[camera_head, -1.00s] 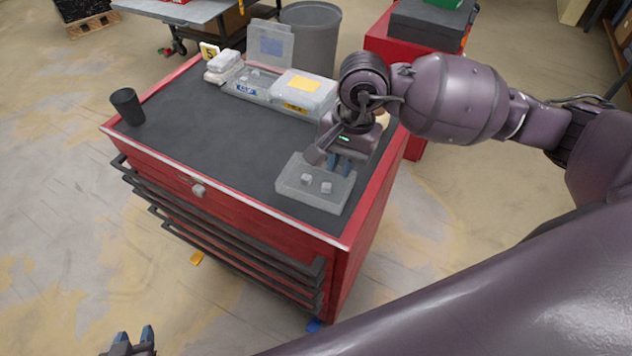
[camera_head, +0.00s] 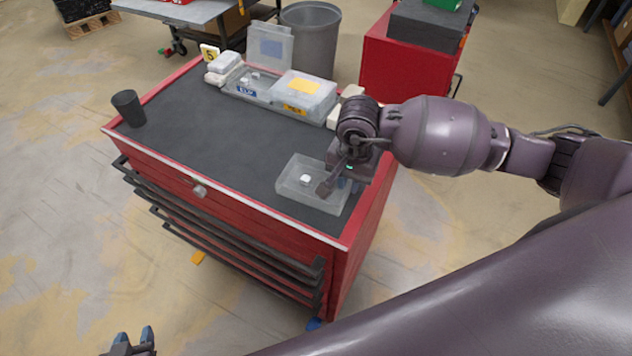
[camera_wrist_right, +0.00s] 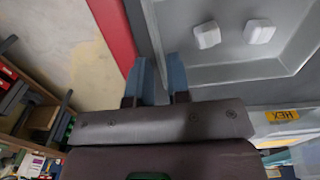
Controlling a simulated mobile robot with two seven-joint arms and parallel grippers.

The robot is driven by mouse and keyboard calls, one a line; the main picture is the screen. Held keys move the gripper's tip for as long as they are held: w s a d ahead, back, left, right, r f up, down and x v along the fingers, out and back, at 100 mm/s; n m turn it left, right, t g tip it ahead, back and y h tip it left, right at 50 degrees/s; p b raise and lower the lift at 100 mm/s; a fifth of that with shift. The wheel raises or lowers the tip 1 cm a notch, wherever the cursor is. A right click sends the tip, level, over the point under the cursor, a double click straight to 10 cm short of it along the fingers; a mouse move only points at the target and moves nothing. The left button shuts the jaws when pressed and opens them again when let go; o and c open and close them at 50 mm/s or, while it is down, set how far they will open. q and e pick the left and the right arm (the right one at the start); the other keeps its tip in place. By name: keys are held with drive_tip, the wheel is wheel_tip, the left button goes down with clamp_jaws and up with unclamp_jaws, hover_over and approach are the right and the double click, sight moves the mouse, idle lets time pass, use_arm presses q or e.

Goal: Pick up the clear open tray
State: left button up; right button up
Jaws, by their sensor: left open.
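The clear open tray (camera_head: 287,193) lies on the dark mat at the cabinet's front right corner. It holds two small white pieces in the right wrist view, (camera_wrist_right: 207,36) and (camera_wrist_right: 259,32); in the head view my right gripper hides one. My right gripper (camera_head: 343,186) is low at the tray's right side. In the right wrist view its fingers (camera_wrist_right: 159,72) are apart, and the tray's side wall (camera_wrist_right: 154,38) runs into the gap between them. Contact cannot be told. My left gripper (camera_head: 133,336) is open and empty at the bottom left, away from the cabinet.
The red tool cabinet (camera_head: 215,205) has a dark mat top, mostly clear in the middle. A black cup (camera_head: 128,108) stands at left. Behind are a lidded box (camera_head: 303,96) with a HEX label, an open-lidded box (camera_head: 247,92), and white boxes (camera_head: 224,66).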

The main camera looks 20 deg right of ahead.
drive_tip(key=shift+f, duration=1.1)
clamp_jaws()
drive_tip(key=shift+r, duration=0.15)
